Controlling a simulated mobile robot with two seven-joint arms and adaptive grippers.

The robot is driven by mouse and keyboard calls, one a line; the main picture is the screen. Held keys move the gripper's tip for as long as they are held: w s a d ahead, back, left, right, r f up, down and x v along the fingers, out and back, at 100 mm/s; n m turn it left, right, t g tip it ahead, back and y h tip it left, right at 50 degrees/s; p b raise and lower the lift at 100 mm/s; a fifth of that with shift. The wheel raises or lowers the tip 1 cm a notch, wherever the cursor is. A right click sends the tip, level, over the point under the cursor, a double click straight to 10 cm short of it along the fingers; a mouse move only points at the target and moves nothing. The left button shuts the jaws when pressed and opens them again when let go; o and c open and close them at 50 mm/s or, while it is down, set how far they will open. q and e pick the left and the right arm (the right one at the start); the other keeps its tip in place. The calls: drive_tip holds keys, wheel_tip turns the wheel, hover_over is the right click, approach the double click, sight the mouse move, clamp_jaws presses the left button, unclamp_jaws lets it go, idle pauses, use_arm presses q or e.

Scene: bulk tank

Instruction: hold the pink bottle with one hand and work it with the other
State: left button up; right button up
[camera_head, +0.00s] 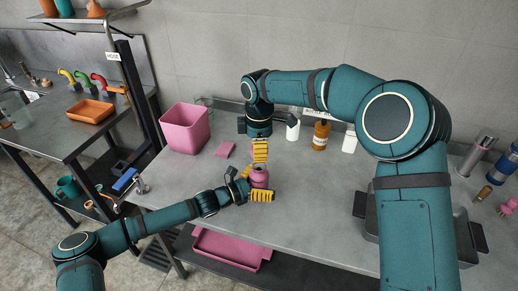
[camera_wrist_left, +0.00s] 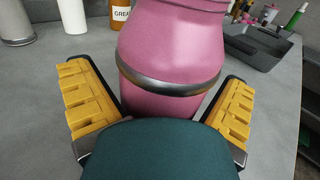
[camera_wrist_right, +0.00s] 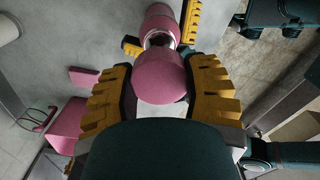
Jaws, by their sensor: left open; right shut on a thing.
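The pink bottle (camera_head: 260,178) stands upright near the table's front edge. My right gripper (camera_head: 260,151) points down above the bottle and is shut on a rounded pink cap (camera_wrist_right: 160,77). In the right wrist view the cap appears apart from the bottle's light-ringed neck (camera_wrist_right: 158,38). In the head view the cap is mostly hidden by the fingers.
A pink bin (camera_head: 186,127) and a pink block (camera_head: 225,149) are left of the bottle. A brown bottle (camera_head: 321,135) and white containers stand along the wall. A grey tray (camera_wrist_left: 258,46) lies to the right. The table between is clear.

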use_arm(q)
drive_tip(key=v, duration=1.2)
drive_tip(key=shift+s+f, duration=0.1)
drive_tip(key=shift+s, duration=0.05)
use_arm(e)
drive_tip(key=shift+a+f, duration=0.1)
